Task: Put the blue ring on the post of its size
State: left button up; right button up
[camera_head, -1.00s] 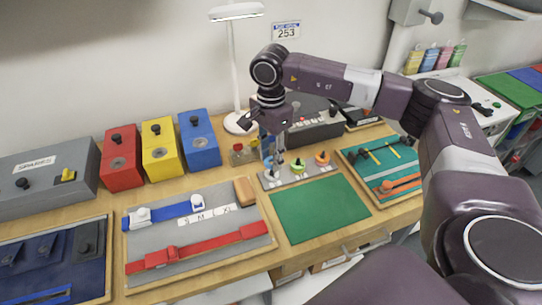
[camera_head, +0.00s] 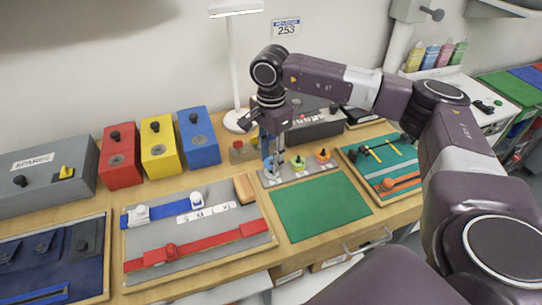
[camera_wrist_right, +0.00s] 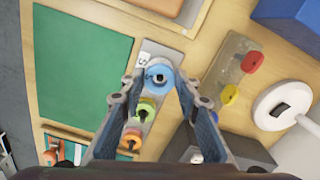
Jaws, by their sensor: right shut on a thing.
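The blue ring (camera_wrist_right: 152,88) is between the fingertips of my right gripper (camera_wrist_right: 160,80) in the wrist view. A dark post top shows in its hole. I cannot tell how far down the post it sits. In the head view the right gripper (camera_head: 272,160) points down at the left end of the grey post board (camera_head: 302,176), partly hiding the ring. A green ring (camera_head: 298,163) and an orange ring (camera_head: 322,156) sit around the board's other posts. My left gripper is not in view.
A small block with red and yellow knobs (camera_wrist_right: 234,72) stands beside the post board. A lamp (camera_head: 236,122) and a dark grey box (camera_head: 318,127) stand behind. The green mat (camera_head: 320,207) in front is clear. Red, yellow and blue boxes (camera_head: 199,138) stand to the left.

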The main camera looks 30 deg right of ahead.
jog(key=shift+f, duration=0.1)
jog(key=o, duration=1.2)
jog(key=shift+r+p, duration=2.15)
jog(key=shift+r, duration=1.4)
jog(key=shift+f, duration=0.1)
